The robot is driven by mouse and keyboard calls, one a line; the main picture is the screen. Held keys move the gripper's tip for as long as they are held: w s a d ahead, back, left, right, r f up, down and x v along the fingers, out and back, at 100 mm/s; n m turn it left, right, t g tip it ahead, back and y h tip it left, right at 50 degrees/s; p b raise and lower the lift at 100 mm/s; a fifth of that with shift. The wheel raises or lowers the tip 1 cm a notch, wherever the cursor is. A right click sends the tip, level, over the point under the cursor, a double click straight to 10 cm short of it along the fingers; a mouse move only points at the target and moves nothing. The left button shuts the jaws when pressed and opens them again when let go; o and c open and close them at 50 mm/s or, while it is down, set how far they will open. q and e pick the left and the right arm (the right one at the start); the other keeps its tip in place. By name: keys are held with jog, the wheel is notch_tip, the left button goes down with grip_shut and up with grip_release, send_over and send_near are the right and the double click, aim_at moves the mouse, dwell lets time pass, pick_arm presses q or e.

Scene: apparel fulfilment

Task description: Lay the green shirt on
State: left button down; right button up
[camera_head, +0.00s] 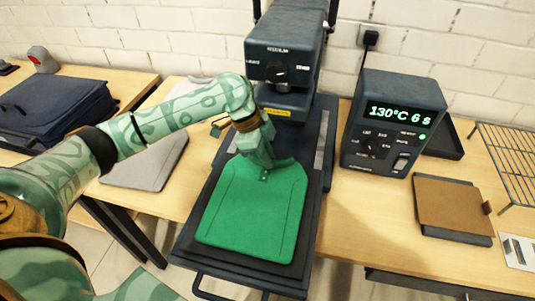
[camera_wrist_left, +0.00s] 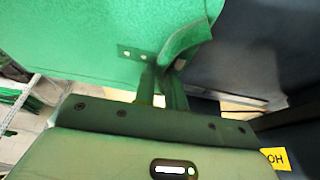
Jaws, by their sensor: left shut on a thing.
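My left gripper (camera_head: 264,172) is shut on the shirt's far edge, where the cloth is bunched up. In the left wrist view the shirt (camera_wrist_left: 80,35) fills the upper left, and a fold of it rises beside the fingers (camera_wrist_left: 165,85). I cannot tell whether the shirt's far part touches the plate. My right gripper is not in view.
The press head (camera_head: 285,60) stands just behind my left gripper. A control box (camera_head: 393,120) reading 130°C 6 s is to the right. A brown pad (camera_head: 452,207) and wire rack (camera_head: 510,160) are right.

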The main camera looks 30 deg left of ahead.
pick_arm(q)
jog(key=c, duration=1.4)
grip_release()
jog(key=shift+o, duration=0.2)
jog(key=p+v, duration=0.6)
jog(key=v, duration=1)
jog(key=shift+a+r, duration=0.1)
